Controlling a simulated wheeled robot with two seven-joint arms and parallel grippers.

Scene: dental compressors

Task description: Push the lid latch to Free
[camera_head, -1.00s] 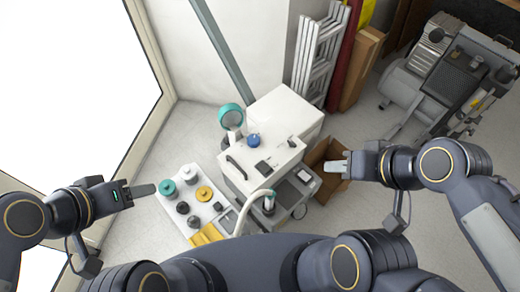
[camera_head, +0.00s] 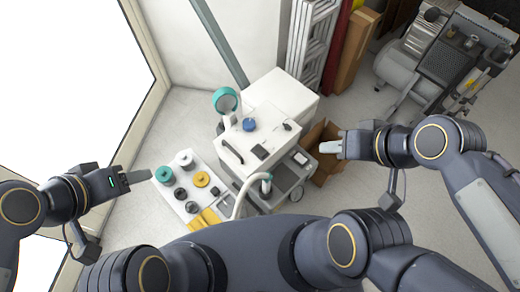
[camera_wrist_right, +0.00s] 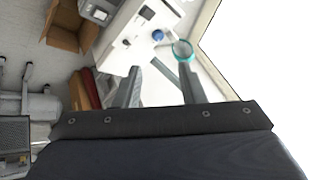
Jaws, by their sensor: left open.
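The white machine (camera_head: 285,92) stands in the middle of the head view. Its top carries a blue knob (camera_head: 249,125), a dark square plate (camera_head: 260,152), a black bar handle (camera_head: 231,152) and a small dark fitting (camera_head: 287,127) near the right edge. I cannot tell which part is the lid latch, nor its position. My right gripper (camera_head: 331,147) is right of the machine, apart from it. In the right wrist view its two fingers (camera_wrist_right: 158,84) are spread with nothing between them. My left gripper (camera_head: 138,177) is open and empty, left of the parts tray.
A white tray (camera_head: 177,207) with teal, grey and yellow parts lies left of the machine. An open cardboard box (camera_head: 325,170) is on the floor to its right. A teal ring (camera_head: 225,100) and a pale hose (camera_head: 243,190) stick out. A grey compressor (camera_head: 415,80) stands back right.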

